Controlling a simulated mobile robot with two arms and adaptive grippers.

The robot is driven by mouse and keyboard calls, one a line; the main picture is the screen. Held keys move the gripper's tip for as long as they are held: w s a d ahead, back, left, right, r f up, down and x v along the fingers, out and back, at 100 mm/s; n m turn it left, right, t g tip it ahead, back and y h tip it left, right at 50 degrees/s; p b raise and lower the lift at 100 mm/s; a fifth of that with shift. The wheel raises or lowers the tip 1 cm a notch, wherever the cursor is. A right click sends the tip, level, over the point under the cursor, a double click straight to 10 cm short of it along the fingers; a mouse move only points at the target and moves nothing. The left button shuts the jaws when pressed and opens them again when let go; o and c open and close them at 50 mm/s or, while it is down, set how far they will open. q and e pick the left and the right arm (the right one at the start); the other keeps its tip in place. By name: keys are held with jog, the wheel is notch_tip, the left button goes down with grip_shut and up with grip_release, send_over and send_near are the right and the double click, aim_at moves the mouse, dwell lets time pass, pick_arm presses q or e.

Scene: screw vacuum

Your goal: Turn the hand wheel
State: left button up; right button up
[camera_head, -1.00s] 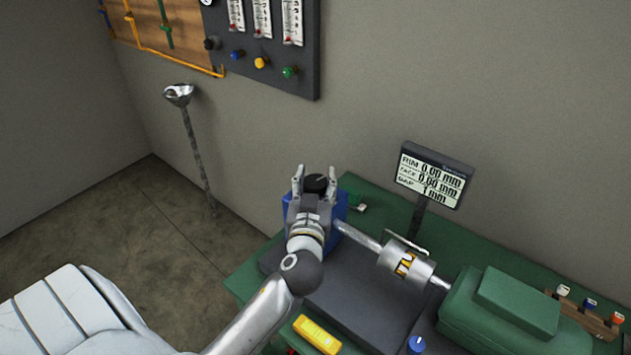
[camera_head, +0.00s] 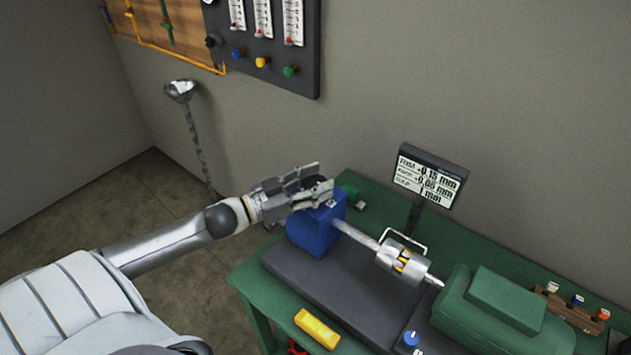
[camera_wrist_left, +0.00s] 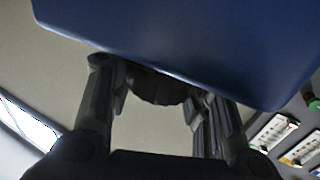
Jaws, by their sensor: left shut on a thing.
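The hand wheel is a dark round knob (camera_head: 324,189) on top of the blue pump housing (camera_head: 313,232) on the green bench. It is mostly hidden by my left gripper (camera_head: 318,180), which comes in from the left with its fingers pointing right and is shut on the wheel. In the left wrist view, the dark ribbed wheel (camera_wrist_left: 157,86) sits between the two fingers, against the blue housing (camera_wrist_left: 190,35). My right gripper is not in view.
A shaft with a silver coupling (camera_head: 403,262) links the housing to a green motor (camera_head: 500,310). A small display (camera_head: 430,180) stands behind. A yellow tool (camera_head: 317,329) lies at the bench's front. A gauge panel (camera_head: 265,40) hangs on the wall.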

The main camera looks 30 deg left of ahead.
pick_arm(q)
jog(key=m+g+h+b, duration=0.3)
jog(key=g+h+b, duration=0.1)
jog(key=b, duration=0.1)
jog(key=m+g+h+b, duration=0.4)
jog(key=shift+w+f+m+b, duration=0.1)
jog(key=shift+f+m+b, duration=0.1)
jog(key=shift+m+b, duration=0.15)
jog(key=m+g+h+b, duration=0.1)
jog(key=m+g, duration=0.1)
jog(key=g, duration=0.1)
jog(key=m+g+h+b, duration=0.1)
jog(key=g+b, duration=0.1)
jog(key=g, duration=0.1)
jog(key=shift+m, duration=0.35)
jog(key=shift+m+g+b, duration=1.55)
jog(key=shift+m+g, duration=0.15)
jog(key=shift+g, duration=1)
jog(key=o, duration=1)
jog(key=shift+d+r, duration=0.1)
jog(key=shift+d, duration=0.05)
